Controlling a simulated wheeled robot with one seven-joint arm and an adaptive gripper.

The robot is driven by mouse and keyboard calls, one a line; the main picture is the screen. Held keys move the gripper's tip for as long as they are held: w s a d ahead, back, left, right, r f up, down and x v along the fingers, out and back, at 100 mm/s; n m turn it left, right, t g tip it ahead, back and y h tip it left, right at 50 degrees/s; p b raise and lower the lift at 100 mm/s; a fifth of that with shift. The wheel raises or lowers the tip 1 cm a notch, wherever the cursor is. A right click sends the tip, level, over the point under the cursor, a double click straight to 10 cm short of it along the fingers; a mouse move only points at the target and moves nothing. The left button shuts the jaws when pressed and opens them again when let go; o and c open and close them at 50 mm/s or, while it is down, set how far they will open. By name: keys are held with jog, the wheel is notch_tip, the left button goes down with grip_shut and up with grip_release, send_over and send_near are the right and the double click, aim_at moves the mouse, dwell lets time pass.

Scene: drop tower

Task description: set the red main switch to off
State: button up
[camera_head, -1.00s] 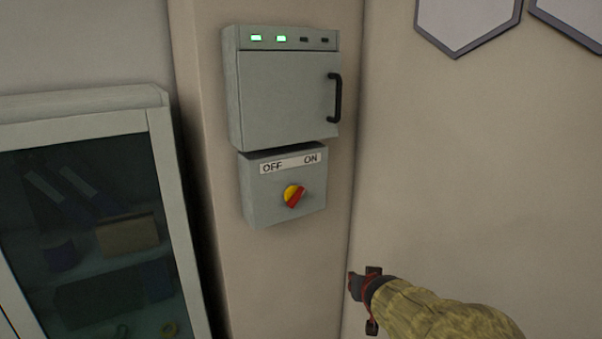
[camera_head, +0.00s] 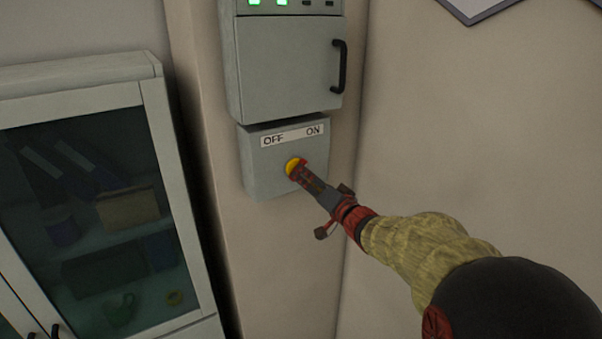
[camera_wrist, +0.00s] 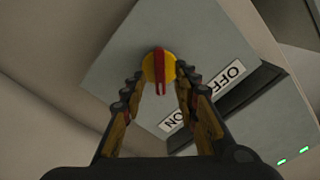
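The main switch (camera_wrist: 158,68) is a red handle on a yellow disc, on the front of a small grey box (camera_head: 262,180) with a label (camera_head: 292,136) reading OFF on the left and ON on the right. In the head view my gripper reaches the switch and hides its red handle; only part of the yellow disc (camera_head: 292,166) shows. In the wrist view my gripper (camera_wrist: 158,82) has its two fingers apart, one on each side of the red handle. I cannot tell whether the fingertips touch it.
A larger grey cabinet (camera_head: 285,65) with a black handle (camera_head: 339,66) and two lit green lamps sits directly above the switch box. A glass-fronted cupboard (camera_head: 158,130) stands at the left. The wall to the right is bare around my arm.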

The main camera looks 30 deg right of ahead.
jog(key=w, duration=0.3)
jog(key=shift+w, duration=0.2)
jog(key=shift+c, duration=0.6)
grip_shut()
